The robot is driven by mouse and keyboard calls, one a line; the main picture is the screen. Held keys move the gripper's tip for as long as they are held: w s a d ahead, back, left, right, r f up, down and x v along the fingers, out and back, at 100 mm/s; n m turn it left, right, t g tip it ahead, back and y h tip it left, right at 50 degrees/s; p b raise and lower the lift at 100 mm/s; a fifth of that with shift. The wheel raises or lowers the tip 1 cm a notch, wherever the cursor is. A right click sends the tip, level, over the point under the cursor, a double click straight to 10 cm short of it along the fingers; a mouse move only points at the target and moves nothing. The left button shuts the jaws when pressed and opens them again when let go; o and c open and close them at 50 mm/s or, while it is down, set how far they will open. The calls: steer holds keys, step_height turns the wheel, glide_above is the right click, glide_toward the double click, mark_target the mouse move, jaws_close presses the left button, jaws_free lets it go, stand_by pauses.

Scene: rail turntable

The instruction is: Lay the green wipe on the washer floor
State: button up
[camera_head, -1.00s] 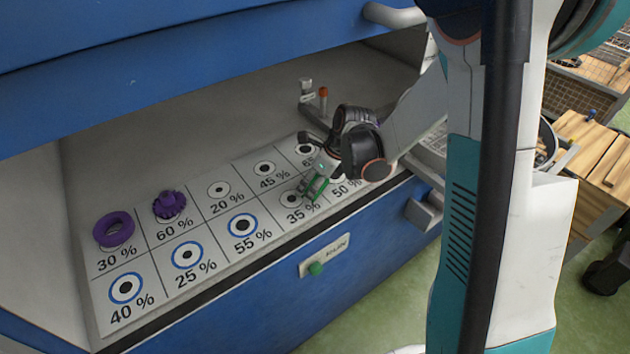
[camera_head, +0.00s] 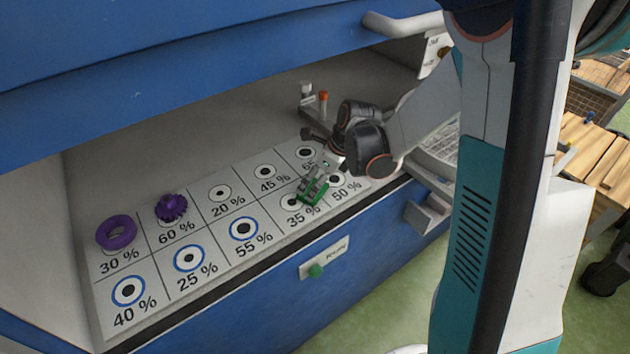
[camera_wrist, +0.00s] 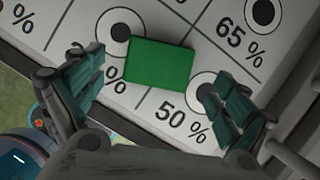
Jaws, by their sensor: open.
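The green wipe (camera_wrist: 160,63) is a flat rectangle. In the wrist view it lies on the white marked board, covering part of the ground between a target mark and the 50 % mark. In the head view the wipe (camera_head: 312,193) shows only in part, under my gripper, beside the 35 % label. My gripper (camera_wrist: 155,92) is open, with one finger on each side of the wipe and neither visibly touching it. The washer floor (camera_head: 215,130) is the grey surface inside the blue cabinet; the marked board lies on it.
A purple ring (camera_head: 116,233) and a purple gear (camera_head: 171,207) sit on the 30 % and 60 % cells. A small post with an orange top (camera_head: 323,98) stands behind my gripper. The raised blue door (camera_head: 220,60) overhangs the opening. The board's middle and near left are clear.

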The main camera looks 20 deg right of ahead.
steer(key=p+v, duration=0.3)
steer(key=v, duration=0.6)
steer(key=shift+r, duration=0.25)
steer(key=shift+s+d, duration=0.1)
steer(key=shift+d, duration=0.05)
